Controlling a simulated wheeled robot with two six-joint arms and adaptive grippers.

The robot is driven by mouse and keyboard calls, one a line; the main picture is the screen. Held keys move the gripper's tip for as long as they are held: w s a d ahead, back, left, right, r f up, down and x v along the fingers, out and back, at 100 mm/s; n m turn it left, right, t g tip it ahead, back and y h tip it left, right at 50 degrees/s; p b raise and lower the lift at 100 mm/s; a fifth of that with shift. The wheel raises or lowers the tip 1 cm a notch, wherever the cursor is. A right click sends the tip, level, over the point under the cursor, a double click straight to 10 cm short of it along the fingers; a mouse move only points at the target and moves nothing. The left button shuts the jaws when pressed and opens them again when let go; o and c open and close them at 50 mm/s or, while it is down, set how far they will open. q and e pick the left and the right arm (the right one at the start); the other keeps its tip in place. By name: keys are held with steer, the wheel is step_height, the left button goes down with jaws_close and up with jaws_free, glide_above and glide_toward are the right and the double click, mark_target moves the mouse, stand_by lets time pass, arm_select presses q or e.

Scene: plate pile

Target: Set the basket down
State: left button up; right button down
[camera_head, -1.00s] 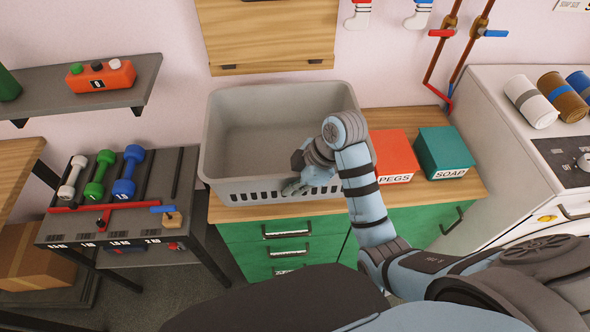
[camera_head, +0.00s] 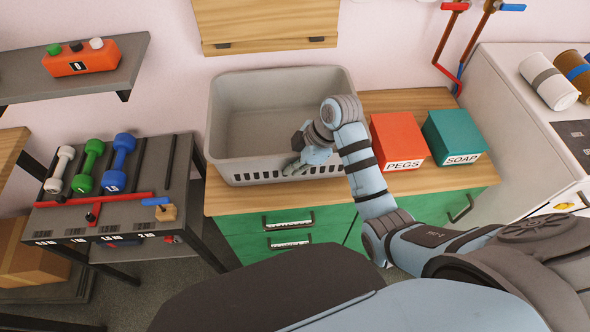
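The basket (camera_head: 222,150) is a grey plastic tub with slots along its front wall, upright and empty as far as I can see. It is over the left part of the wooden counter top (camera_head: 300,197); I cannot tell whether its base touches the wood. My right gripper (camera_head: 297,166) is at the front wall, right of its middle, with fingers pointing down. It appears shut on the front rim, though the arm hides part of the grip. My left gripper is not in view.
The red PEGS box (camera_head: 402,138) and teal SOAP box (camera_head: 453,136) stand right of the basket. A dumbbell rack (camera_head: 110,212) is to the left. A wooden panel (camera_head: 268,28) is on the wall behind. A bare strip of counter shows in front.

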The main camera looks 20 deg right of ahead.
steer(key=c, duration=2.3)
jaws_free()
steer(key=o, duration=0.5)
steer(key=shift+w+a, duration=0.1)
steer(key=shift+w, duration=0.05)
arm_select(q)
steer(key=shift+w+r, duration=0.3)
arm_select(e)
steer(key=shift+r, duration=0.1)
